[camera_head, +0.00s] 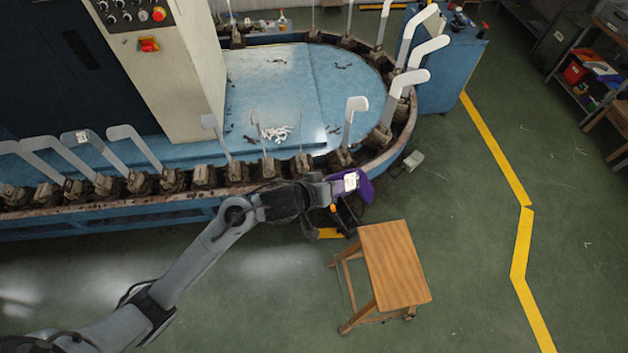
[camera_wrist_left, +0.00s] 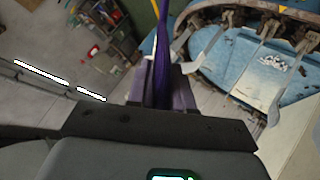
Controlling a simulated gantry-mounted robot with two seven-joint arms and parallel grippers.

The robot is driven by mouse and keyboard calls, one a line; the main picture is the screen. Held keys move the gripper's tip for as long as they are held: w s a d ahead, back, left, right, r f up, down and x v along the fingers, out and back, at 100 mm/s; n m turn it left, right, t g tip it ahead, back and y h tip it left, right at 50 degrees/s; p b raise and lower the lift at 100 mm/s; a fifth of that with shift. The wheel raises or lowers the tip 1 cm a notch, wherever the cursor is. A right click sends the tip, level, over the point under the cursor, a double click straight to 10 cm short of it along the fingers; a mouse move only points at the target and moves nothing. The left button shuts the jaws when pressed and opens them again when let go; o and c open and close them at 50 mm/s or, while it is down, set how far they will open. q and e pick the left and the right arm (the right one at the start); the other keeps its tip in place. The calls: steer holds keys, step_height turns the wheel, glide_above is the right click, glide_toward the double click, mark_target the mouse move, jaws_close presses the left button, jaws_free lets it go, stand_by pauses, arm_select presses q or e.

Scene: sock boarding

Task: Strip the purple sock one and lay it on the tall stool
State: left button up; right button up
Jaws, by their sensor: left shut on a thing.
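The purple sock (camera_head: 366,188) is held in my left gripper (camera_head: 345,184), in front of the machine's rim and a little above and left of the tall stool in the head view. The sock also shows in the left wrist view (camera_wrist_left: 161,62), edge-on, rising from between the fingers of my left gripper (camera_wrist_left: 161,90). My left gripper is shut on it. A pale label shows by the sock. The tall stool (camera_head: 396,263) has a bare wooden top and stands on the floor. My right gripper is in neither view.
The machine's curved rim (camera_head: 403,140) carries several upright metal boards (camera_head: 354,112), some with white socks (camera_head: 405,82). A blue cabinet (camera_head: 447,65) stands at the back right. A shelf (camera_head: 590,75) stands at the far right. The green floor right of the stool is clear.

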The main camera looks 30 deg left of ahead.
arm_select(q)
steer(key=d+f+n+h+b, duration=0.1)
steer(key=d+f+h+b, duration=0.2)
steer(key=f+b, duration=1.3)
steer(key=d+f+n+h+b, duration=0.2)
steer(key=d+f+b, duration=0.3)
steer(key=f+b, duration=1.1)
steer(key=d+f+n+t+h+b, duration=0.1)
steer(key=d+f+h+b, duration=0.3)
steer(key=f+b, duration=1.2)
step_height(320, 180, down, 9)
steer(key=shift+w+d+f+n, duration=0.15)
steer(key=shift+w+d+n, duration=0.05)
steer(key=shift+w+n, duration=0.1)
steer(key=o, duration=0.9)
steer(key=shift+o, duration=0.4)
steer(key=shift+o, duration=0.8)
